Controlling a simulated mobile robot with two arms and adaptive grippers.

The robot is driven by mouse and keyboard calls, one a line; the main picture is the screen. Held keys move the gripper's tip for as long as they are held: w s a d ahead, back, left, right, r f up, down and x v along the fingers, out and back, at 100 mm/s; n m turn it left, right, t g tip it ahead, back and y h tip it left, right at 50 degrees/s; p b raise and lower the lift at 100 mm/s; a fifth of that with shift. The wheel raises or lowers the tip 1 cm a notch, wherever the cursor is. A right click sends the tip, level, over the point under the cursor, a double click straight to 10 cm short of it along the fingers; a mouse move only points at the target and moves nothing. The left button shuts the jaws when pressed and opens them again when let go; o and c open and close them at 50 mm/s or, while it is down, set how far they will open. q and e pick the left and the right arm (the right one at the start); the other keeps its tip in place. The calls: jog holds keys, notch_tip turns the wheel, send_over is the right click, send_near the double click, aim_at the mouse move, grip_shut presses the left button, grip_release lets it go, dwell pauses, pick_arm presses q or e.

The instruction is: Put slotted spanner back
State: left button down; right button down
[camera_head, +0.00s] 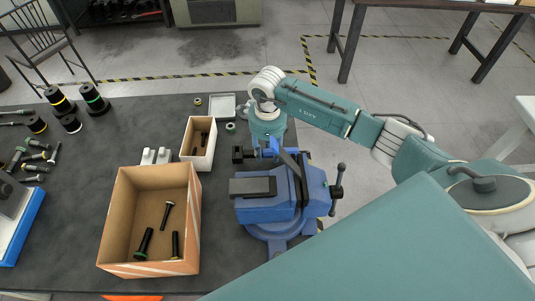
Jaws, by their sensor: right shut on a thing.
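My right gripper (268,147) is at the end of the teal arm that comes in from the right. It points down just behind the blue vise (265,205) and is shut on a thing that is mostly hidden. A dark flat strip (291,163) slants down beside the gripper over the vise; it looks like the slotted spanner, but its slot cannot be made out. Whether the strip touches the vise cannot be told. My left gripper is not in view.
A cardboard box (112,218) with several black bolts stands left of the vise. A small white bin (187,139) with dark parts and a grey tray (222,104) are behind it. Black cylinders (94,99) and loose bolts lie at the left. The dark table (140,122) is bare between them.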

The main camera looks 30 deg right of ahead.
jog(key=shift+f, duration=1.1)
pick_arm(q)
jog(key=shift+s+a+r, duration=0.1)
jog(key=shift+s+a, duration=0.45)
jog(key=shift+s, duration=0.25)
pick_arm(e)
jog(key=shift+f, duration=0.1)
jog(key=c, duration=1.7)
grip_release()
jog(key=shift+f, duration=0.1)
jog(key=o, duration=0.5)
